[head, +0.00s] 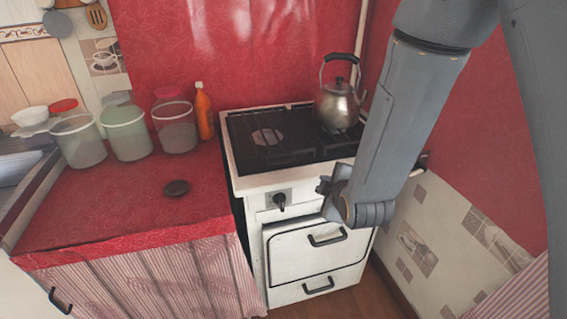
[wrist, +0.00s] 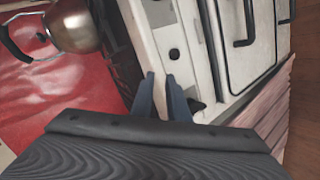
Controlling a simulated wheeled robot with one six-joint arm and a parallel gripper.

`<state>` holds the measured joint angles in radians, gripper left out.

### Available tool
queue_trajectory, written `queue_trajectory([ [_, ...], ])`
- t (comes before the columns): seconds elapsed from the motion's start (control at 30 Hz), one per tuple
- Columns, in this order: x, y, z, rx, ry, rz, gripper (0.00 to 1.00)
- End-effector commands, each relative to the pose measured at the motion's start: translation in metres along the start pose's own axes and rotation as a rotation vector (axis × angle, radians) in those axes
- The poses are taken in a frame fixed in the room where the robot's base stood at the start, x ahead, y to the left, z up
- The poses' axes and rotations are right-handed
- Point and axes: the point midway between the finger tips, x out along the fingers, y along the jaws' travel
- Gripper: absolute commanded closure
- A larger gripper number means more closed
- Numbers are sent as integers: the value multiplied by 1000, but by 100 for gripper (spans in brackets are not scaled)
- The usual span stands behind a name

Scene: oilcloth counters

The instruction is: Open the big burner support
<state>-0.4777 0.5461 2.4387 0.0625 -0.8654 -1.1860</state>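The white stove (head: 240,183) has a black top with a round burner and dark grate (head: 268,137) at left. A black knob (head: 279,201) is on the left of its front panel. In the wrist view the knob (wrist: 196,105) is partly hidden behind the right finger. My gripper (wrist: 160,76) has its two fingers apart with nothing between them, over the front panel. In the head view my gripper (head: 323,186) is right of the knob, apart from it. A small dark round spot (wrist: 174,54) shows on the panel beyond the fingertips.
A metal kettle (head: 338,104) stands on the stove's right rear. The oven door (head: 290,256) with a black handle is shut below the panel. Several tubs (head: 126,136), an orange bottle (head: 204,112) and a dark lid (head: 176,188) are on the red counter (head: 120,205).

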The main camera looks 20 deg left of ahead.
Motion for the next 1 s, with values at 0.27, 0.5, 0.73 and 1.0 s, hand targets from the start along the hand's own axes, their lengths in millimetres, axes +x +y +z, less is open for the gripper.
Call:
queue_trajectory([
  [0.27, 6, -6, -79, -380, 163, 250, 85],
  [0.5, 13, -1, -95, -447, 184, 310, 85],
  [0.73, 46, 8, -103, -445, 183, 308, 85],
  [1.0, 73, 15, -110, -444, 184, 308, 85],
])
